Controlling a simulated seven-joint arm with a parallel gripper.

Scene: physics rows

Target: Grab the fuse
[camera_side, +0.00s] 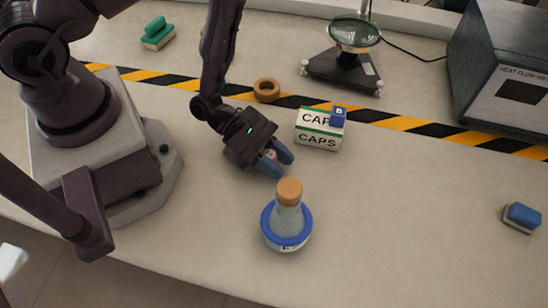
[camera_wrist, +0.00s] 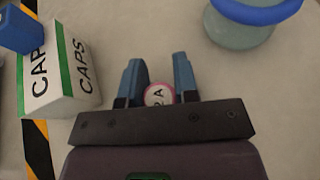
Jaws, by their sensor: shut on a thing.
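My gripper (camera_side: 277,160) is low over the bench, between the box of caps and the flask. In the wrist view its blue fingers (camera_wrist: 159,88) are on either side of a small round fuse (camera_wrist: 159,95), with a pale face, a pink-red rim and dark lettering that ends in "A". The fuse sits deep between the fingers, near the palm, and its lower part is hidden by the gripper body. In the side view only a small part of the fuse (camera_side: 271,154) shows between the fingers.
A white and green CAPS box (camera_side: 318,133) with a blue item (camera_side: 338,117) on top stands close by. A corked flask with a blue ring (camera_side: 287,225) stands in front. A brown ring (camera_side: 267,90) lies behind. The bench at right is clear up to a blue eraser-like block (camera_side: 522,217).

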